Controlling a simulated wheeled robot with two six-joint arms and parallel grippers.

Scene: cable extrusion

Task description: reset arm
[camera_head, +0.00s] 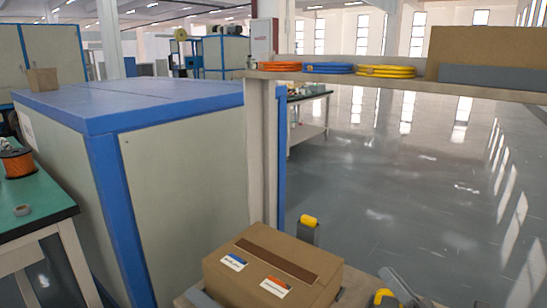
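A grey and yellow part (398,286) at the bottom right edge, beside the box, seems to belong to my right gripper. Its fingertips cannot be made out, so I cannot tell if it is open or shut. I cannot make out my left gripper in this view. A closed brown cardboard box (270,272) with a dark tape strip and two labels sits at the bottom centre.
A shelf (340,77) crosses the upper right, bearing an orange cable coil (279,66), a blue coil (328,68) and a yellow coil (386,71). A blue-edged cabinet (185,150) fills the left. A green table (40,212) holds an orange spool (17,161). Open floor lies right.

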